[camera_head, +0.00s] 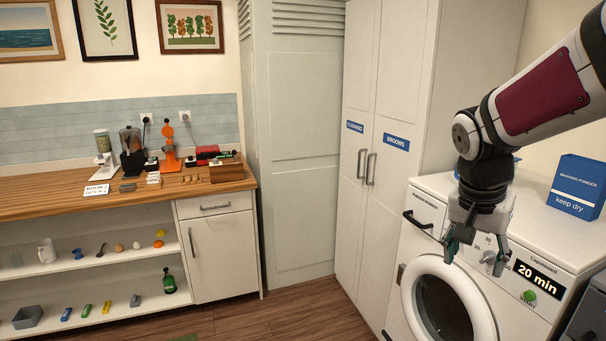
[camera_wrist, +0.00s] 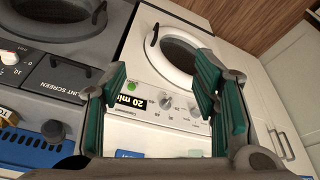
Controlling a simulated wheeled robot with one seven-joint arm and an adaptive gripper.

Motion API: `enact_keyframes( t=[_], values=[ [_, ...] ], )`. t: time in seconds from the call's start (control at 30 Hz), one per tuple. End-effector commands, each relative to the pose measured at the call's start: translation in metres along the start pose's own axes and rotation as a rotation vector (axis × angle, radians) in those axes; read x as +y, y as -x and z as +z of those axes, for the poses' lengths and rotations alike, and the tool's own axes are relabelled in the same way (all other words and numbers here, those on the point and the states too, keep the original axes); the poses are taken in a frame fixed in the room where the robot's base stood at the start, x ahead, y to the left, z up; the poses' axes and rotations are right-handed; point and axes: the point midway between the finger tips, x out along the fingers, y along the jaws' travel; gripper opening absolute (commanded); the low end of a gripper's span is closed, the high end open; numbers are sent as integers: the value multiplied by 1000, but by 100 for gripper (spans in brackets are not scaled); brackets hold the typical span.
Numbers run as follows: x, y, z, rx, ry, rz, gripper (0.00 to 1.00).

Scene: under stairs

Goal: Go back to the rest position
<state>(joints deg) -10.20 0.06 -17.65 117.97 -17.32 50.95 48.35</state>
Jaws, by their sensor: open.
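My gripper (camera_head: 472,250) hangs from my arm in front of the white washing machine (camera_head: 419,238) at the right of the head view. It is open, with its green-padded fingers apart and nothing between them. In the wrist view my gripper (camera_wrist: 165,100) frames the washing machine's control panel (camera_wrist: 170,112), with its "20 min" display and knobs. The gripper covers part of the panel in the head view. I cannot tell whether the fingertips touch the panel. The round door (camera_head: 445,305) of the machine looks shut.
A blue washing powder box (camera_head: 577,186) stands on the machine's top. Tall white cupboards (camera_head: 375,130) stand left of it. A wooden counter (camera_head: 60,205) at the left bears small appliances, with shelves below. A dark grey machine (camera_wrist: 60,75) stands beside the white one.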

Motion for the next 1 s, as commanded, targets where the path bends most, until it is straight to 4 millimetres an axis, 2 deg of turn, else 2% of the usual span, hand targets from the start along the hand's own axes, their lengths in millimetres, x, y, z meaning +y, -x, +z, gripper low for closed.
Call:
enact_keyframes(
  t=[0.03,0.1,0.3,0.4,0.6,0.8,1.0],
  values=[
    [5,15,13,-3,46,-45,55],
    [11,31,32,-4,120,-98,55],
    [29,70,87,32,343,-233,55],
    [39,84,116,70,455,-286,55],
    [54,97,161,149,642,-346,55],
    [60,100,180,188,724,-362,55],
    [60,100,181,190,733,-363,55]
  ],
)
